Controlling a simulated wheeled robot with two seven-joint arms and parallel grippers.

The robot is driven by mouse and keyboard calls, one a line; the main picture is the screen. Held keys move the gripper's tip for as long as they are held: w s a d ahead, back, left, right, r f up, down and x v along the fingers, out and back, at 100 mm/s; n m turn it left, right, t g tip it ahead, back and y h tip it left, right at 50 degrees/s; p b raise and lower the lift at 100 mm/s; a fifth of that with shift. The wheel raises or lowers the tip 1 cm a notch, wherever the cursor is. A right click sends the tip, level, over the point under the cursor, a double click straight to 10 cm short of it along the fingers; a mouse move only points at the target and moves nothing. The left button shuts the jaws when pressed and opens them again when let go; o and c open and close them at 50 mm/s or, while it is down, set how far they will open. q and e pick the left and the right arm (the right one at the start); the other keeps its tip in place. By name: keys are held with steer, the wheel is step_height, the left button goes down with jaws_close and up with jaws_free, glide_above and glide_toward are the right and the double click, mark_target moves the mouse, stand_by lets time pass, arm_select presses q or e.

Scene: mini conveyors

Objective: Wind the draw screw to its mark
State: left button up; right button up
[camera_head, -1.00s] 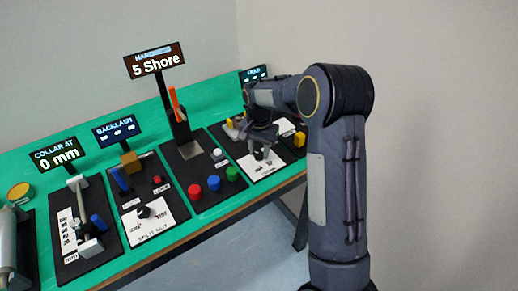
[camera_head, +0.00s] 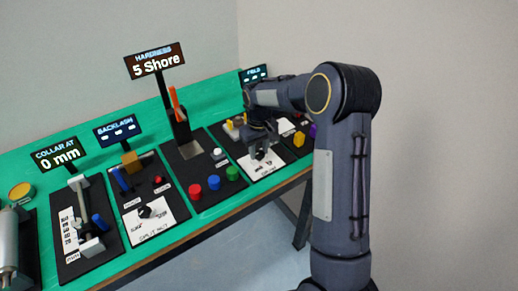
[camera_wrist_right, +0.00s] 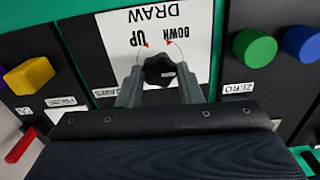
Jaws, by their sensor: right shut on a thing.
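The draw screw's knob (camera_wrist_right: 160,68) is black and lobed. It stands on a white plate (camera_wrist_right: 110,40) printed DRAW, UP and DOWN, with small red arrow marks by the knob. My right gripper (camera_wrist_right: 160,86) is shut on the knob, one finger on each side. In the head view my right gripper (camera_head: 262,152) is low over the same white plate (camera_head: 268,168) and mostly hides the knob. I cannot make out a mark to wind to. My left gripper is not in view.
Red (camera_head: 195,192), blue (camera_head: 213,183) and green (camera_head: 232,173) buttons stand just left of the gripper. A yellow block (camera_wrist_right: 28,76) and a red handle (camera_wrist_right: 20,145) are on the neighbouring panel. The Hardness display (camera_head: 155,60) reads 5 Shore.

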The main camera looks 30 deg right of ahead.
mark_target(259, 153)
steer(key=n, duration=0.6)
steer(key=shift+n+p, duration=0.3)
steer(key=n, duration=0.5)
steer(key=shift+n+p, duration=0.35)
steer(key=shift+n, duration=0.05)
steer(key=o, duration=1)
steer(key=shift+c, duration=0.2)
steer(key=shift+r, duration=0.1)
step_height(259, 153, up, 7)
steer(key=shift+r, duration=0.35)
